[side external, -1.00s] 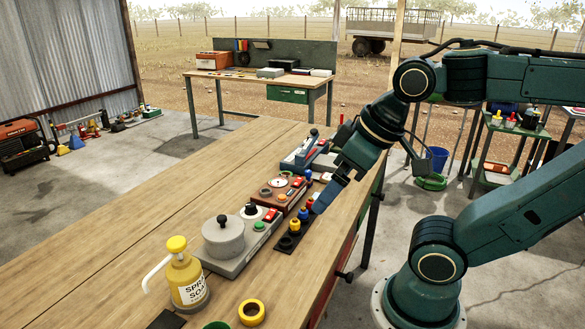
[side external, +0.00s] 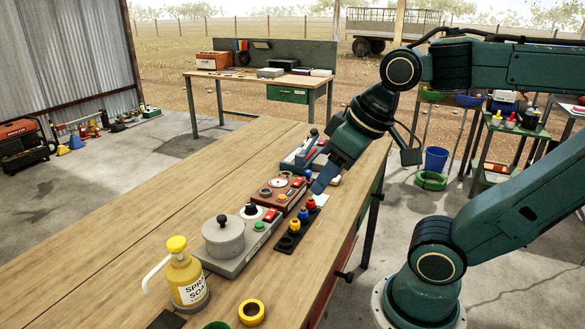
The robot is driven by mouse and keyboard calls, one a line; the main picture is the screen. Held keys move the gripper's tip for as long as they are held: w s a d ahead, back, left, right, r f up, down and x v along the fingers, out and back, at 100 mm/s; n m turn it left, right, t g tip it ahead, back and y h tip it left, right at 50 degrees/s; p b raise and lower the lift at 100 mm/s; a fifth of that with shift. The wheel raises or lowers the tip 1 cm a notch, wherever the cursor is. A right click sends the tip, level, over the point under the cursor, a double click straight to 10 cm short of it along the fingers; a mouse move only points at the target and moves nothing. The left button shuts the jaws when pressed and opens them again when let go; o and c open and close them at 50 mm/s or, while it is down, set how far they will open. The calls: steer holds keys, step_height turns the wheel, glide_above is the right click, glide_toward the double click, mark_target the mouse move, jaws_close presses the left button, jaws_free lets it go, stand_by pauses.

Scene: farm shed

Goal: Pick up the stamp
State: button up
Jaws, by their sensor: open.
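My gripper (side external: 318,188) points down and left over the right edge of the wooden workbench, open, with its fingers close together from this angle. A small pale blue-white flat piece (side external: 320,200) lies just below the fingertips. I cannot tell for certain which small piece is the stamp. I cannot tell whether the fingers touch anything.
A yellow soap bottle (side external: 186,280) and yellow ring (side external: 251,312) stand at the front. The bench's left side is clear.

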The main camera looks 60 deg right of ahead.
steer(key=w+d+r+m+g, duration=0.2)
steer(key=w+d+r+m, duration=0.15)
steer(key=w+d, duration=0.4)
steer(key=m+g, duration=0.3)
steer(key=m, duration=1.1)
glide_above(308, 172)
step_height(308, 172, down, 16)
steer(key=shift+w+f, duration=0.1)
steer(key=shift+f, duration=4.35)
steer(key=shift+f, duration=0.1)
steer(key=shift+d+f, duration=0.1)
steer(key=shift+f, duration=2.4)
steer(key=shift+c, duration=0.2)
